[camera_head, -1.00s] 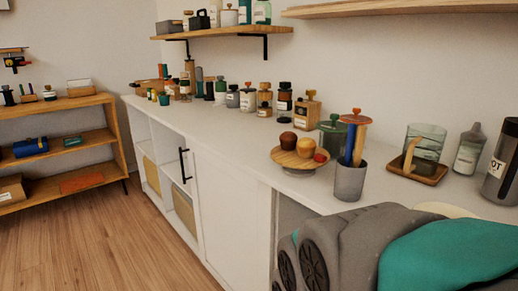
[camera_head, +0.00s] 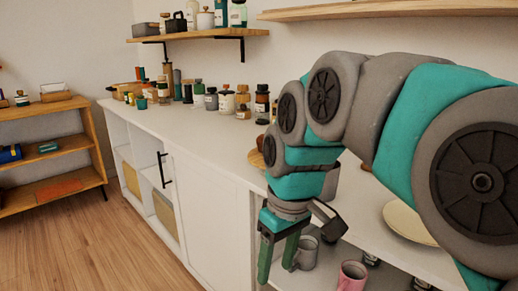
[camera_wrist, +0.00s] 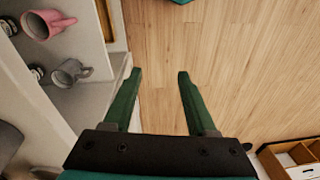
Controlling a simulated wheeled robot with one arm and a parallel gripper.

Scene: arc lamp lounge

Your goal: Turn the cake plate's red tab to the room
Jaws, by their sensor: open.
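The cake plate (camera_head: 255,159) shows only as a thin wooden edge on the white counter, left of my arm. My arm hides the rest of it, and its red tab is not visible. My gripper (camera_head: 277,266) is open and empty, pointing down in front of the counter's front edge, lower than the plate and apart from it. In the wrist view my gripper (camera_wrist: 160,74) has its two green fingers spread over the wooden floor, with nothing between them.
A grey mug (camera_head: 306,253) and a pink mug (camera_head: 352,277) stand on a shelf under the counter, beside my gripper. A cream disc (camera_head: 406,222) lies on the counter right of my arm. Several jars (camera_head: 227,101) line the counter's back. Floor (camera_head: 125,245) is clear at left.

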